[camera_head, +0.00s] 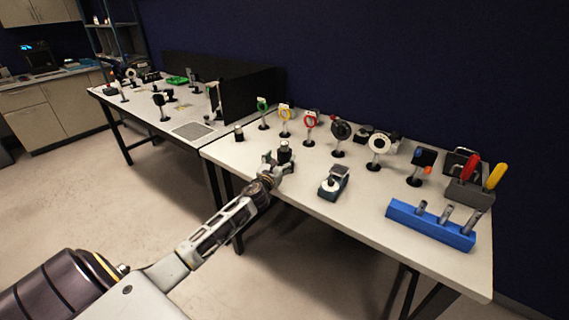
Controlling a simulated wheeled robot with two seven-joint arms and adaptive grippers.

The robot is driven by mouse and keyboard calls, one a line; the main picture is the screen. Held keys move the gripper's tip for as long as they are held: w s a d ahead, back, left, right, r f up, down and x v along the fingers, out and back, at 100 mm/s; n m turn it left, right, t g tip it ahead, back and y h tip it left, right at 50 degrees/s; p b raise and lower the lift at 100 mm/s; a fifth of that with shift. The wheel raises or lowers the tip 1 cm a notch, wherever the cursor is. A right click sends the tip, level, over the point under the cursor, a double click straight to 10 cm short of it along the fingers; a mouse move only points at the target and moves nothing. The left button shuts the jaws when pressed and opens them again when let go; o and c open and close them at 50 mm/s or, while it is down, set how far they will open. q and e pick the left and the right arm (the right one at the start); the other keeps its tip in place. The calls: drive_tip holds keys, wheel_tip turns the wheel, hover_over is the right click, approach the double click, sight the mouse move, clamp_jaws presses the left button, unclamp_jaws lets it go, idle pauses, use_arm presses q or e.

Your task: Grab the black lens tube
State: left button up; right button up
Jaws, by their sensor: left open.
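A short black cylinder with a lighter top, which looks like the black lens tube (284,148), stands upright near the front left of the white table. My left gripper (279,161) reaches in from the lower left and is open. Its fingers are right at the cylinder, and they partly hide its lower part. I cannot tell whether they touch it. A similar small black cylinder (239,133) stands apart, farther left on the same table. My right gripper is out of view.
Post-mounted optics stand along the back, including a yellow ring (286,114), a red ring (310,121) and a white disc (379,145). A grey-blue device (334,184) sits right of my gripper. A blue rack (430,224) and a screwdriver holder (469,193) are at the right.

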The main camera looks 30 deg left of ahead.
sight(282, 157)
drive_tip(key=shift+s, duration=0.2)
use_arm(q)
drive_tip(key=shift+w, duration=0.1)
drive_tip(key=shift+x, duration=1.1)
drive_tip(key=shift+w+a, duration=0.25)
drive_tip(key=shift+w, duration=0.35)
drive_tip(key=shift+w+a+f, duration=0.1)
drive_tip(key=shift+w+a, duration=0.05)
drive_tip(key=shift+w, duration=0.65)
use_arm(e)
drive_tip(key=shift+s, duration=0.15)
use_arm(q)
drive_tip(key=shift+c, duration=0.4)
